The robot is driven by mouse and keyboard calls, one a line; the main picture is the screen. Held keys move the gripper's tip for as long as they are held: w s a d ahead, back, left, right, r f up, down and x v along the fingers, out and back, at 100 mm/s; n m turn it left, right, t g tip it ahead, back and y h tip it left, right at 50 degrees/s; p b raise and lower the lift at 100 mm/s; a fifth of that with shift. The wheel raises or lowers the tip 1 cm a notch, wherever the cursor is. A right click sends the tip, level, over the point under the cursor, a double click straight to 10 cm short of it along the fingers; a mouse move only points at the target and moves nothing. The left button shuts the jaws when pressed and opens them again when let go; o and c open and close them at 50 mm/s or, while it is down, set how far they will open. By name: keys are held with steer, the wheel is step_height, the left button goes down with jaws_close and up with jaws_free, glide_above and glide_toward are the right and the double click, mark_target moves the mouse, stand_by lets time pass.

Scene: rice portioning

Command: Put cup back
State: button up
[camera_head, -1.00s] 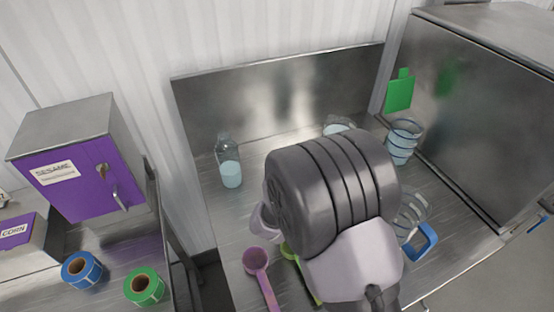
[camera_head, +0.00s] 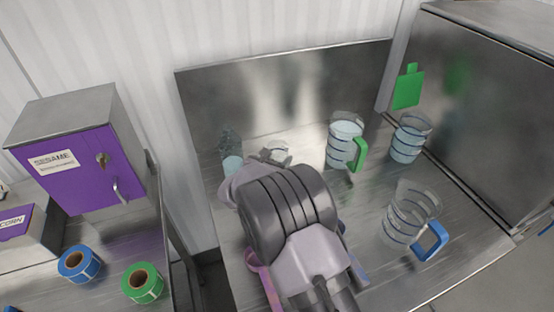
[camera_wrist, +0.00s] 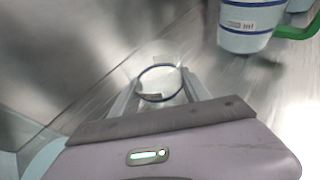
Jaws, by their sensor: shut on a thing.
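A small clear cup with a dark blue ring (camera_wrist: 160,82) sits between the two fingers of my gripper (camera_wrist: 160,92) in the wrist view. My gripper is shut on it. In the head view a pale rim of the cup (camera_head: 278,150) shows just beyond my wrist, near the back panel. My wrist hides most of the cup and the fingers there. I cannot tell whether the cup touches the counter.
A green-handled jug (camera_head: 343,142) and another filled jug (camera_head: 409,140) stand to the right. An empty blue-handled jug (camera_head: 408,212) is nearer.

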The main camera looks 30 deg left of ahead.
steer(key=shift+f, duration=0.2)
steer(key=o, duration=1.5)
